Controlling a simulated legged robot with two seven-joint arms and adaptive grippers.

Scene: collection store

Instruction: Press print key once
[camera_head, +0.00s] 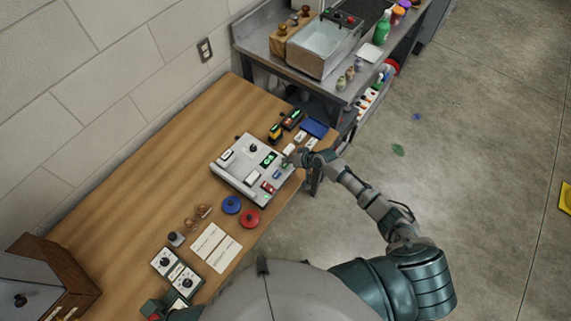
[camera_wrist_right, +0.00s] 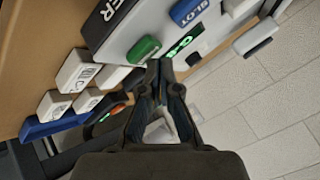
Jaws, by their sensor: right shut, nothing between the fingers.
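A light grey desktop device (camera_head: 234,181) with a dark knob, a green-lit display (camera_head: 269,159) and coloured keys stands on the wooden table. A red key (camera_head: 267,187) and a white key (camera_head: 253,178) show on it. In the right wrist view I see a green key (camera_wrist_right: 143,49) and a blue key marked SLOT (camera_wrist_right: 188,12). I cannot read which key is the print key. My right gripper (camera_head: 297,159) is at the device's right edge; its closed, empty fingertips (camera_wrist_right: 159,68) appear just beside the green key. Contact cannot be told.
Several white blocks (camera_wrist_right: 78,70) and a blue tray (camera_head: 315,128) lie beside the device. Blue (camera_head: 231,204) and red (camera_head: 249,217) round items, papers (camera_head: 216,247) and small control boxes lie nearer me. A metal bench with a sink (camera_head: 322,43) stands behind.

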